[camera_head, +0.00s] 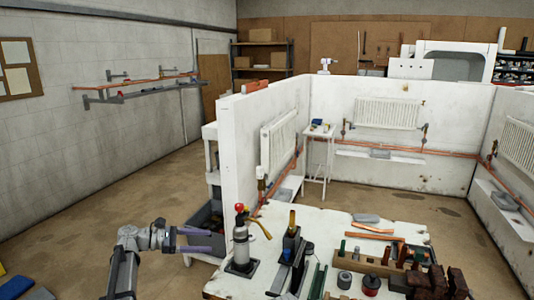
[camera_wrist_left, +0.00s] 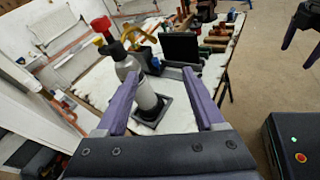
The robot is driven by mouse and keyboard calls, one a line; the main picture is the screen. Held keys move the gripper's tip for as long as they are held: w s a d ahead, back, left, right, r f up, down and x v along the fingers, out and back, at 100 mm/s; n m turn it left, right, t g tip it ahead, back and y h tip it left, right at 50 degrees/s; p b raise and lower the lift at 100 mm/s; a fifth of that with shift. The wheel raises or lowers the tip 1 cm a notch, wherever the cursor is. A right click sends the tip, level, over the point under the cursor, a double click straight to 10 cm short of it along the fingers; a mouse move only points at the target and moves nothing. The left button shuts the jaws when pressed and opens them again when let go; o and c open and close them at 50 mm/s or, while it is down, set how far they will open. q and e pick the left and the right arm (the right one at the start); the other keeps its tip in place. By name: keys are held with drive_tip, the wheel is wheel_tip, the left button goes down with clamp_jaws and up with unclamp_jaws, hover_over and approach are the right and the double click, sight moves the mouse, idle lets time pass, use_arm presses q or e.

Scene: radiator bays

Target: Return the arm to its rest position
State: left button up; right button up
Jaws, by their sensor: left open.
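My left arm comes in at the lower left of the head view. Its gripper (camera_head: 204,241), with purple fingers, is open and empty, left of the white workbench (camera_head: 222,287). In the left wrist view the two fingers (camera_wrist_left: 160,88) are spread apart. A gas torch (camera_head: 241,240), with a grey cylinder, red knob and brass nozzle, stands upright on a dark base at the bench's left edge. In the wrist view the torch (camera_wrist_left: 143,92) shows beyond and between the fingers, apart from them.
The bench holds a wooden rack (camera_head: 366,262), copper pipes (camera_head: 372,229) and dark blocks (camera_head: 432,283). A grey bin (camera_head: 207,228) stands just behind my left gripper. White partition walls (camera_head: 238,150) with radiators (camera_head: 387,113) stand beyond. Floor at the left (camera_head: 120,205) is mostly clear.

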use_arm(q)
drive_tip(key=s+d+f+m+g+y, duration=0.35)
drive_tip(key=s+d+f+m, duration=0.2)
drive_tip(key=s+d, duration=0.25)
drive_tip(key=s+d+f+m+g+y, duration=0.2)
drive_tip(key=s+d+f+m+y, duration=0.3)
drive_tip(key=s+d, duration=0.3)
drive_tip(key=s+f+m+y, duration=0.2)
drive_tip(key=s+m+y, duration=0.1)
drive_tip(key=s+m, duration=0.3)
drive_tip(key=s+a+f+m+y+p, duration=0.1)
drive_tip(key=s+f+m+y, duration=0.1)
drive_tip(key=s+m+y, duration=0.2)
drive_tip(key=s+m+t, duration=0.1)
drive_tip(key=s+m, duration=0.1)
drive_tip(key=s, duration=0.2)
drive_tip(key=shift+f, duration=0.3)
